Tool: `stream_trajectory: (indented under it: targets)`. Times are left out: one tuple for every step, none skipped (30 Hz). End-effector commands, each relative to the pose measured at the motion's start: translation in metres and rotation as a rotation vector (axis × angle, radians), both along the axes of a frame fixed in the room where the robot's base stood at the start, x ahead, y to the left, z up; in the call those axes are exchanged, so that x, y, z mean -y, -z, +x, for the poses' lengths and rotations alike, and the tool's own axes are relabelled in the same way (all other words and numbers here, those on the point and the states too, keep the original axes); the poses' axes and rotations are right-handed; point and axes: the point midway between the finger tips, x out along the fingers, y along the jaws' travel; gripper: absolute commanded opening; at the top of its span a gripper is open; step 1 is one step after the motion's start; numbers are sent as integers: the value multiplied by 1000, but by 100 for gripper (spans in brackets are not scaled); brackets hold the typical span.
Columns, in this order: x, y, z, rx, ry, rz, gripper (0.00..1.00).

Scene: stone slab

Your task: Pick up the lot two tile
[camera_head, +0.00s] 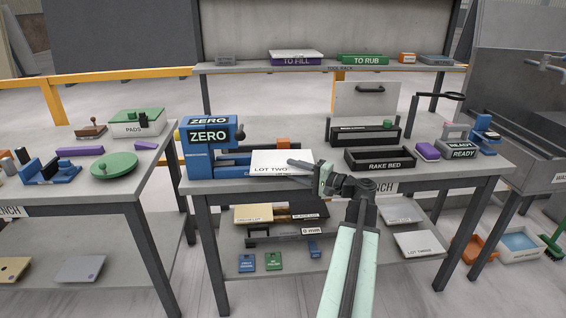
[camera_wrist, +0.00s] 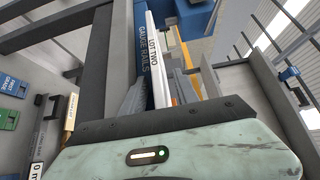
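The lot two tile (camera_head: 281,158) is a white slab with its name on its front edge. In the head view it lies about level at the blue ZERO gauge (camera_head: 207,136), over its right part. My gripper (camera_head: 304,164) is at the tile's right end, with a grey finger across its top. In the wrist view the tile (camera_wrist: 158,62) is seen edge-on, running between the two grey fingers of my gripper (camera_wrist: 163,80). The fingers stand close to its faces on both sides. Whether both touch it, I cannot tell.
The rake bed (camera_head: 380,160) is right of my gripper on the same bench. A lot three tile (camera_head: 420,243) and other plates lie on the shelf below. A left bench holds a green disc (camera_head: 113,166) and a pads box (camera_head: 138,122). A purple block (camera_head: 428,151) stands at right.

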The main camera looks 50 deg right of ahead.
Motion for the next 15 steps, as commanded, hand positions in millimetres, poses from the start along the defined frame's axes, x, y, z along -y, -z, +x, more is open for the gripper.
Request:
stream_trajectory:
  targets:
    - [0,0,0,0,1,0,36]
    - [0,0,-1,0,1,0,36]
    - [0,0,-1,0,1,0,36]
    - [0,0,-1,0,1,0,34]
    - [0,0,-1,0,1,0,25]
    - [0,0,-1,0,1,0,14]
    - [0,0,-1,0,1,0,6]
    - [0,0,-1,0,1,0,0]
    - [0,0,-1,0,1,0,0]
    - [0,0,-1,0,1,0,0]
    - [0,0,-1,0,1,0,0]
    - [0,0,-1,0,1,0,0]
    - [0,0,-1,0,1,0,0]
    - [0,0,-1,0,1,0,0]
    - [1,0,-1,0,1,0,0]
